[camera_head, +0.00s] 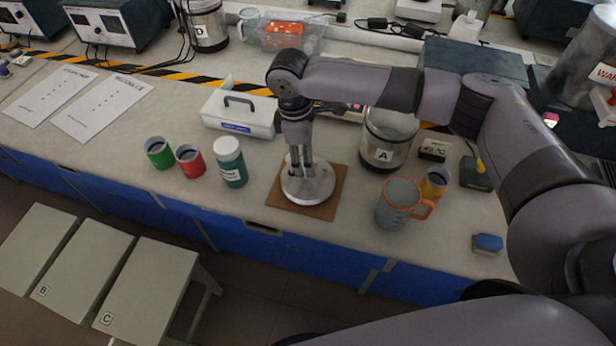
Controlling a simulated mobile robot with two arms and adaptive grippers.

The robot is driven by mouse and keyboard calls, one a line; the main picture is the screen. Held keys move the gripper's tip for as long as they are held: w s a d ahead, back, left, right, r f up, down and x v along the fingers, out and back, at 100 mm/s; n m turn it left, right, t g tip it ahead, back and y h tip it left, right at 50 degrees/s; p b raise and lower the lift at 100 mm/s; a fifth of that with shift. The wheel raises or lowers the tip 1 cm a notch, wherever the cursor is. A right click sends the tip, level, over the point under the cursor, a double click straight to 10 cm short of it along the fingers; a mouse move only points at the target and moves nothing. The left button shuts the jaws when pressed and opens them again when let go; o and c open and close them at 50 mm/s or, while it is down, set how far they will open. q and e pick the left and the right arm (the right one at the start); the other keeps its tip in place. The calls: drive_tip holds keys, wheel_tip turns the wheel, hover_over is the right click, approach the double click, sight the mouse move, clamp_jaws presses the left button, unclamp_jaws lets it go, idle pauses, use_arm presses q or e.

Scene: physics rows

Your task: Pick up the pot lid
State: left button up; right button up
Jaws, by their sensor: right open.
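The pot lid (318,190) is a round, pale metallic disc lying on a square brown board (336,205) near the counter's front edge. My right gripper (298,168) points down over the lid, left of and behind its middle. Its fingers are open and close to the lid's top. They hide part of the lid, and I cannot tell whether they touch it or stand around a knob. My left gripper is not in view.
A green-labelled jar (230,163) and red (190,160) and green (159,153) cups stand left of the board. A grey jug (393,203) with an orange handle and a glass jar marked A (377,152) stand right. A white case (240,113) is behind.

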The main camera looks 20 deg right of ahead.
drive_tip(key=shift+s+d+f, duration=0.1)
drive_tip(key=shift+s+f, duration=0.05)
drive_tip(key=shift+f, duration=0.75)
drive_tip(key=shift+s+d+f, duration=0.1)
drive_tip(key=shift+f, duration=0.8)
drive_tip(key=shift+a, duration=0.1)
drive_tip(key=shift+c, duration=0.6)
clamp_jaws()
